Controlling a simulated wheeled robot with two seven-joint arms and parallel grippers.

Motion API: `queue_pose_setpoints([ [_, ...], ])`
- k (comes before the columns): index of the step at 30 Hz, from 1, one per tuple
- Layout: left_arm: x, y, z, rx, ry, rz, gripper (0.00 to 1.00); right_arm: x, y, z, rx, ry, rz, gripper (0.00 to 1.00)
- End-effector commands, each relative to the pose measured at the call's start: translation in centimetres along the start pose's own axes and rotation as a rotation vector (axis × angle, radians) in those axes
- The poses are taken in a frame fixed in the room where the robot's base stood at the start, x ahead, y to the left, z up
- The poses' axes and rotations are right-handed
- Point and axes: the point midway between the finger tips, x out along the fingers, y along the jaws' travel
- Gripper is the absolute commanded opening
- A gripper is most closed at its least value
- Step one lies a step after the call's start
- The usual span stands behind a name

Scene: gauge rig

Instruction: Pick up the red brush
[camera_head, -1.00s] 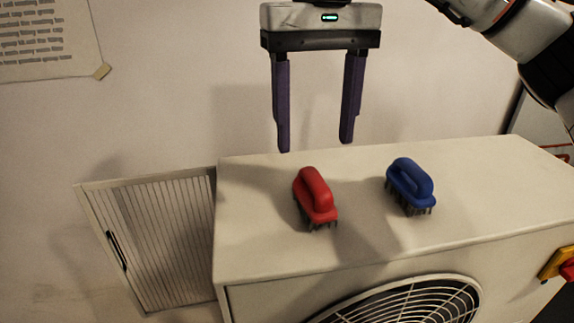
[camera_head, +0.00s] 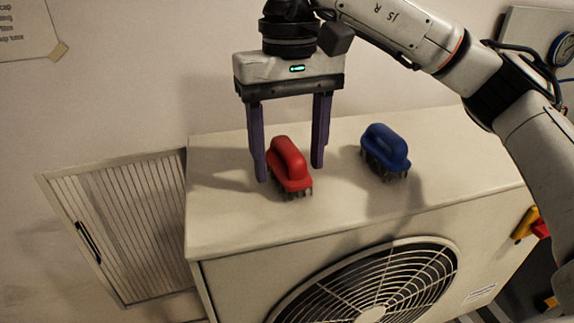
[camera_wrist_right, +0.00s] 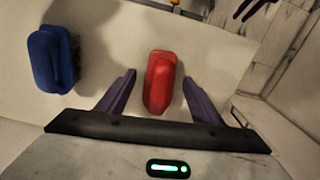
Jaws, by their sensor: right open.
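The red brush (camera_head: 288,163) rests bristles down on top of the white fan unit (camera_head: 225,222). It also shows in the right wrist view (camera_wrist_right: 159,82), between the finger lines of my right gripper. The blue brush (camera_head: 385,150) stands on the same top, to the right of the red one; in the right wrist view it is at the left (camera_wrist_right: 53,58). My right gripper (camera_head: 289,174) is open and empty, pointing down, with one purple finger on each side of the red brush. I cannot tell whether a finger touches it. My left gripper is out of view.
A louvred panel (camera_head: 125,230) with a black handle is at the left of the unit. A round fan grille (camera_head: 372,285) is in its front face. A yellow and red knob (camera_head: 530,225) sticks out at the right. The unit's front top is clear.

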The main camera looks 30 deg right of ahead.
Motion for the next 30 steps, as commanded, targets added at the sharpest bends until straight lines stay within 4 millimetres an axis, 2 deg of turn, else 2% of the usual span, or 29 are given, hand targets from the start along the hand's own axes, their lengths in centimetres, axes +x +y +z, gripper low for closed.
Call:
queue_pose_setpoints([
  [4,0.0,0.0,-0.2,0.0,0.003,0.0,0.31,-0.1,0.0,0.0,0.0,0.0,0.0,0.6],
  [5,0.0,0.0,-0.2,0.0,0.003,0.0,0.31,-0.1,0.0,0.0,0.0,0.0,0.0,0.57],
  [12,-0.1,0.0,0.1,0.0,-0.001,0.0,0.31,-0.1,0.0,0.0,0.0,0.0,0.0,0.16],
  [13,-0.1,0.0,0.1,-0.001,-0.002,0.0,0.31,-0.1,0.0,0.0,0.0,0.001,0.0,0.13],
  [19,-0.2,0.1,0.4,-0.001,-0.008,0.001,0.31,-0.2,0.0,0.0,0.0,0.001,0.0,0.13],
  [22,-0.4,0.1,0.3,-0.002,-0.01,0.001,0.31,-1.0,0.0,0.0,0.001,0.003,0.001,0.13],
  [30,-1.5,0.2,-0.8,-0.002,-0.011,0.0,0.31,-6.4,0.0,-0.1,0.002,0.006,0.0,0.13],
])
